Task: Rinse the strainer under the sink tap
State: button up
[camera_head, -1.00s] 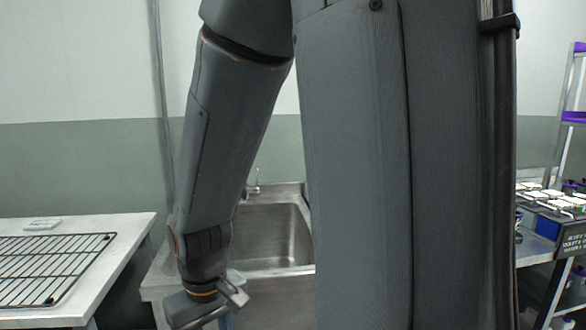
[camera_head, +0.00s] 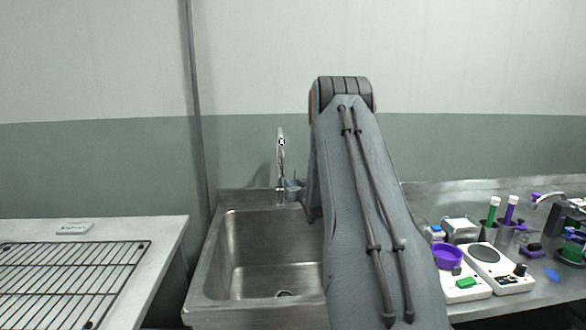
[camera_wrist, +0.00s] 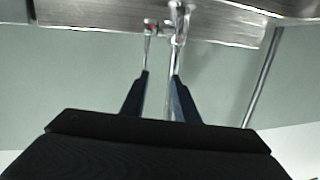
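The steel sink (camera_head: 262,236) stands against the wall, with an upright tap (camera_head: 281,160) at its back. No strainer can be made out in either view. I cannot tell whether a finger touches the tap.
A white table (camera_head: 160,240) with a black wire rack (camera_head: 70,275) stands left of the sink. On the right, a steel counter (camera_head: 440,200) carries a white hotplate (camera_head: 500,268), a purple bowl (camera_head: 447,256) and tubes in holders. My arm covers the sink's right side.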

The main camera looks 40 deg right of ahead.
jog(key=shift+t, duration=0.6)
jog(key=shift+w+d+r+p, duration=0.15)
jog(key=shift+w+d+p, duration=0.2)
jog(key=shift+w+d, duration=0.8)
jog(key=shift+w+d+r+p, duration=0.1)
jog(key=shift+w+d+p, duration=0.25)
jog(key=shift+w+d, duration=0.8)
jog(key=shift+w+d+r+p, duration=0.15)
jog(key=shift+w+d+p, duration=0.2)
jog(key=shift+w+d, duration=0.8)
jog(key=shift+w+a, duration=0.35)
jog(key=shift+h, duration=0.4)
grip_shut()
